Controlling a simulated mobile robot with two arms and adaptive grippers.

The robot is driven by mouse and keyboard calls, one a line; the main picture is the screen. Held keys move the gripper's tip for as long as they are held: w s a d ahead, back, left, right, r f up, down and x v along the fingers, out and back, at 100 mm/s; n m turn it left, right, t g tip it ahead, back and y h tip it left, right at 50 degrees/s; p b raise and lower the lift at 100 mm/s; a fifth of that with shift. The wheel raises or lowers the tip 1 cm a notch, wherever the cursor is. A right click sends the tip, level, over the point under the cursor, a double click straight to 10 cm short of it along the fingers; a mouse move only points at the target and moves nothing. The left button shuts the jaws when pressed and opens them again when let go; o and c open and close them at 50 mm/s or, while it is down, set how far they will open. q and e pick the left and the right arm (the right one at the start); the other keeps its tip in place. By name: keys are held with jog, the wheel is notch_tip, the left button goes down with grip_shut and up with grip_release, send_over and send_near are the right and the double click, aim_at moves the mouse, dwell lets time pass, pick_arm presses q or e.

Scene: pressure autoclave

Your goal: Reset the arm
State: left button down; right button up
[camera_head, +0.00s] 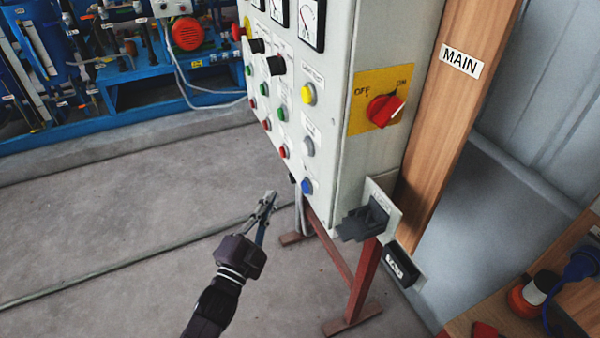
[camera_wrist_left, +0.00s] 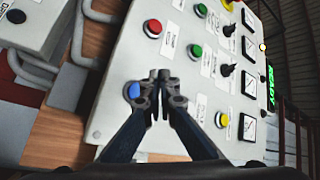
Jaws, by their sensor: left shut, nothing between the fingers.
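My left gripper (camera_head: 266,205) is shut and empty. In the head view it is in front of the lower left part of a grey control panel (camera_head: 352,88), over the floor. In the left wrist view its two fingers (camera_wrist_left: 160,78) meet at the tips in front of the panel face, partly covering the area beside a blue button (camera_wrist_left: 132,91). Whether the fingertips touch the panel cannot be told. My right gripper does not show in either view.
The panel carries several buttons, gauges and a red OFF/ON rotary switch (camera_head: 384,110) on its side. A black socket (camera_head: 362,220) juts out below. Red legs (camera_head: 352,285) support the panel. Blue machinery (camera_head: 110,85) stands at the back left. Concrete floor (camera_head: 100,215) at left is clear.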

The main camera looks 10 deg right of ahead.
pick_arm(q)
jog(key=s+a+f+n+g+y, duration=0.2)
jog(key=a+f+n, duration=0.1)
jog(key=f, duration=0.9)
jog(key=s+a+f+n+g+y, duration=0.2)
jog(key=a+f, duration=0.1)
jog(key=f, duration=0.9)
jog(key=s+a+f+n+g+y, duration=0.1)
jog(key=s+a+f+n+g, duration=0.15)
jog(key=s+f, duration=0.4)
jog(key=s+a+f+n+g+y, duration=0.1)
jog(key=s+a+f+g+y, duration=0.2)
jog(key=f, duration=0.6)
jog(key=s+a+f+n+g, duration=0.2)
jog(key=s+f, duration=0.4)
jog(key=s, duration=0.6)
jog(key=s+a+f+n+g+y+b, duration=0.1)
jog(key=s+f, duration=0.5)
jog(key=s, duration=0.7)
jog(key=s+a+f+n+g, duration=0.3)
jog(key=s+a+f, duration=0.4)
jog(key=s, duration=0.6)
jog(key=shift+s+g+y, duration=0.15)
jog(key=shift+g+y, duration=0.15)
jog(key=shift+g, duration=0.55)
jog(key=shift+a+f, duration=0.1)
